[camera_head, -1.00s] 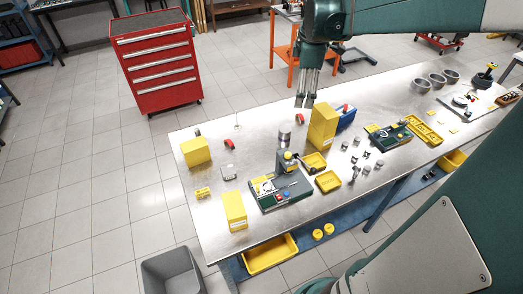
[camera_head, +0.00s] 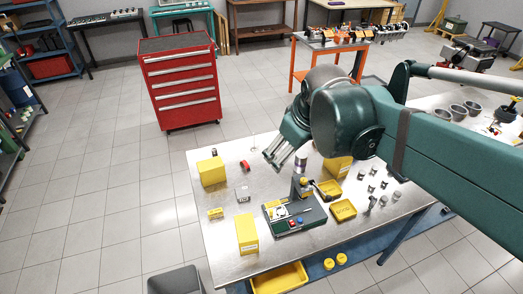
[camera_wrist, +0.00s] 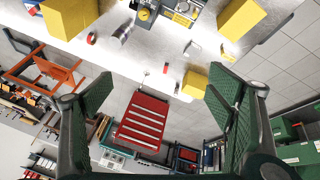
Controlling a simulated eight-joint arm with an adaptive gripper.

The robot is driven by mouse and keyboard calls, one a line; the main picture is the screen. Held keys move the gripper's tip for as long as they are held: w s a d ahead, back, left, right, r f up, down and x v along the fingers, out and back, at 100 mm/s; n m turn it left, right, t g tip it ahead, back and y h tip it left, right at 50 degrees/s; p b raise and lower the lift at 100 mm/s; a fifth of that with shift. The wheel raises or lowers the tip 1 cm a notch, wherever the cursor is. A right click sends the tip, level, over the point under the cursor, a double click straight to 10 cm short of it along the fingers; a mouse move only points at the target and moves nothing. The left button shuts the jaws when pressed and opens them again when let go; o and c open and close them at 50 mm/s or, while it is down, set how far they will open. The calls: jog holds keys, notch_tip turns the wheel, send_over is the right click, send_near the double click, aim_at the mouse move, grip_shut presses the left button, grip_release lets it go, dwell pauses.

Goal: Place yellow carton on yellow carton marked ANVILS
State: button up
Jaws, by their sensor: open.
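Three yellow cartons are on the metal bench. One (camera_head: 211,171) stands at the left back corner; it also shows in the wrist view (camera_wrist: 195,84). A narrower, upright one (camera_head: 247,234) with a pale label stands near the front edge; it shows at the wrist view's upper right (camera_wrist: 240,17). A third (camera_head: 337,167) stands behind my arm, partly hidden; it shows at the wrist view's upper left (camera_wrist: 68,16). I cannot read which is marked ANVILS. My gripper (camera_head: 274,160) is open and empty, tilted above the bench's back, between the left back and third cartons.
A green tool fixture (camera_head: 294,214), yellow trays (camera_head: 342,211) and small metal parts lie mid-bench. A red-ended part (camera_head: 244,164) and small yellow block (camera_head: 216,213) lie near the left cartons. A red drawer cabinet (camera_head: 182,85) stands behind. Bare bench surrounds the left cartons.

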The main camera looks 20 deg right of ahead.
jog(key=s+a+f+m+t, duration=0.1)
jog(key=s+a+f+m, duration=0.2)
jog(key=s+a, duration=0.3)
jog(key=shift+s+a+f+m+t+y, duration=0.2)
jog(key=shift+s+a+m+t+y, duration=0.15)
jog(key=shift+s+m, duration=0.3)
